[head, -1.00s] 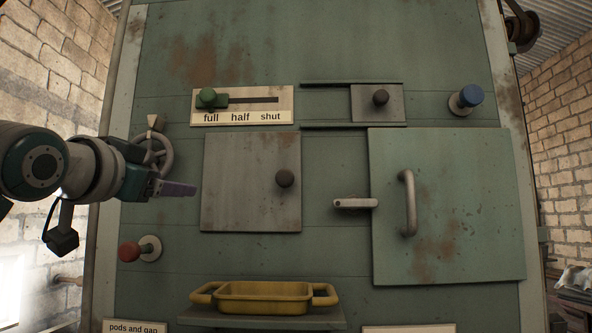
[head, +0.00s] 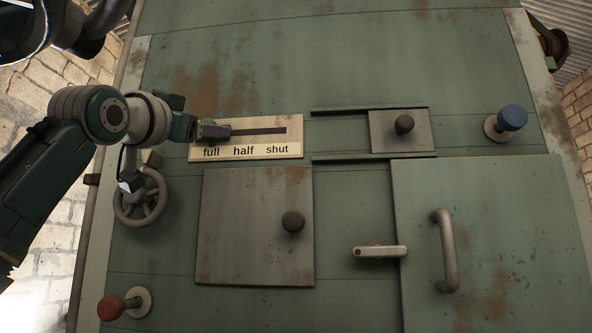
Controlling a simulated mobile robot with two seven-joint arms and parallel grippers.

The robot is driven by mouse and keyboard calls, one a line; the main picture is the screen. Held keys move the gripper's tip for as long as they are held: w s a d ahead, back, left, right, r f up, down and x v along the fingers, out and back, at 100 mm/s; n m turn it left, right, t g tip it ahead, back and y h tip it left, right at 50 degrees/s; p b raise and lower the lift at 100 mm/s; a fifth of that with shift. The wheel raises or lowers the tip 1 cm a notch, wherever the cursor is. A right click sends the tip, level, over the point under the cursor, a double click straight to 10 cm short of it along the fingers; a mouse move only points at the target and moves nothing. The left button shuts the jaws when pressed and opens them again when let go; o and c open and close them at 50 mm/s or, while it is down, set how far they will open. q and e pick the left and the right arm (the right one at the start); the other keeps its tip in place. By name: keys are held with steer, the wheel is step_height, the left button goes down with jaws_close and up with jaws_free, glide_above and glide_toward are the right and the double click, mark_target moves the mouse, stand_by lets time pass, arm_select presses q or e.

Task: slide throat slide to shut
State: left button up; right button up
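The throat slide's pale plate (head: 296,148) is at the upper left of the green panel, lettered full, half and shut, with a dark slot (head: 262,131). My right gripper is not in view.
Below the plate is a square metal door (head: 250,230) with a dark knob. A small sliding plate (head: 390,140) sits between rails to the right. A handwheel (head: 140,205) is below my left arm. A large door (head: 500,225) with a lever latch (head: 380,251) fills the lower right.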

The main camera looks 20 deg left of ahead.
arm_select(q)
steer(key=shift+w+r, duration=0.1)
steer(key=shift+c, duration=0.2)
jaws_close()
stand_by(0.4)
stand_by(0.9)
